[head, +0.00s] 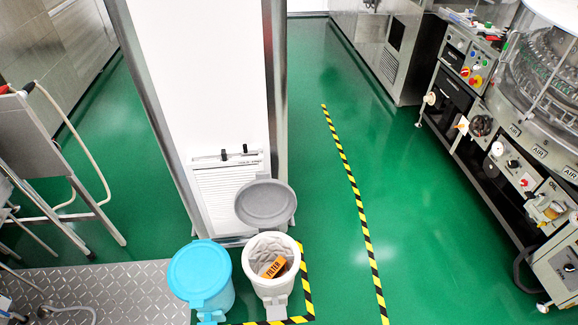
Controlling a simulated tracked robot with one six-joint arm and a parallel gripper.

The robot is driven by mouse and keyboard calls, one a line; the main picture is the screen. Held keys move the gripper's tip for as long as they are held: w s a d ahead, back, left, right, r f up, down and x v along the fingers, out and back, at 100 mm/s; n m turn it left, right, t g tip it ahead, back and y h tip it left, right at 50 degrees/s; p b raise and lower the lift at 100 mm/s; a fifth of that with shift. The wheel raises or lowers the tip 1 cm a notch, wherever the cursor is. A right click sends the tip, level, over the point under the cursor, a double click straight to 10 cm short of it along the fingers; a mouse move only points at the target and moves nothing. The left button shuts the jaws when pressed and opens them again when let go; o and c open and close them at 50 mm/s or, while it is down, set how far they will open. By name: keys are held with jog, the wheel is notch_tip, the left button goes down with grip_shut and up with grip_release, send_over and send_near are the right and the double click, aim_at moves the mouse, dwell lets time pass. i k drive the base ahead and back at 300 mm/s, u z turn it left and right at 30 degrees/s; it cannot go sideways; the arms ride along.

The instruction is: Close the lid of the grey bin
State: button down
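The grey bin (273,288) stands on the floor at the bottom centre of the head view, in front of a white column. Its round grey lid (265,203) is open, raised at the back of the bin and leaning toward the column. The bin has a pale liner, and an orange box marked FILTER (274,266) lies inside it. A pedal-like tab shows at the front of the bin. My gripper is not in view.
A blue bin (200,270) with its lid shut stands close at the left. The white column (200,90) is behind. Machines (515,150) line the right side, and a metal rack (30,140) stands left. Green floor between column and machines is clear.

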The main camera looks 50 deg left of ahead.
aim_at(265, 201)
jog(key=i, duration=2.3)
jog(key=u, duration=3.25)
